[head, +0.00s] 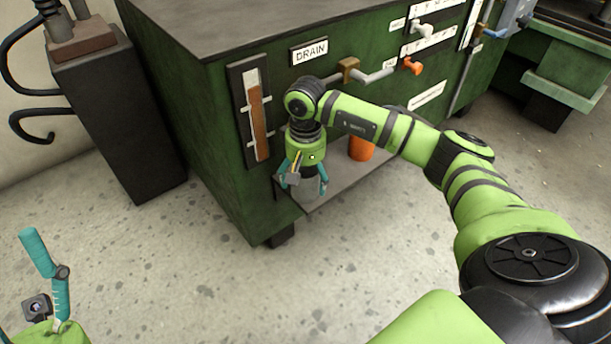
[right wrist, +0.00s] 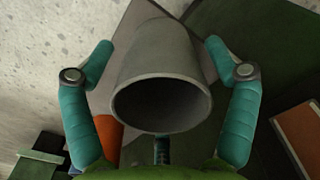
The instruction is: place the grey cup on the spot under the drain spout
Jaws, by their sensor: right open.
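The grey cup (head: 309,188) appears to stand on the low shelf (head: 345,178) of the green machine, near its left front corner. My right gripper (head: 305,180) is open around the cup. In the right wrist view the cup (right wrist: 160,75) lies between the spread teal fingers, its mouth towards the camera; small gaps show beside it. The drain spout's brass valve (head: 348,70) shows below the DRAIN label; my right arm partly covers the area below. I cannot make out the spot. My left gripper (head: 48,285) is at the lower left, away from the machine.
An orange cup (head: 361,148) stands on the shelf right of the grey cup, behind my forearm; it also shows in the right wrist view (right wrist: 108,138). A gauge (head: 257,115) is on the machine front. An orange-handled valve (head: 412,66) sits further right. Open floor lies in front.

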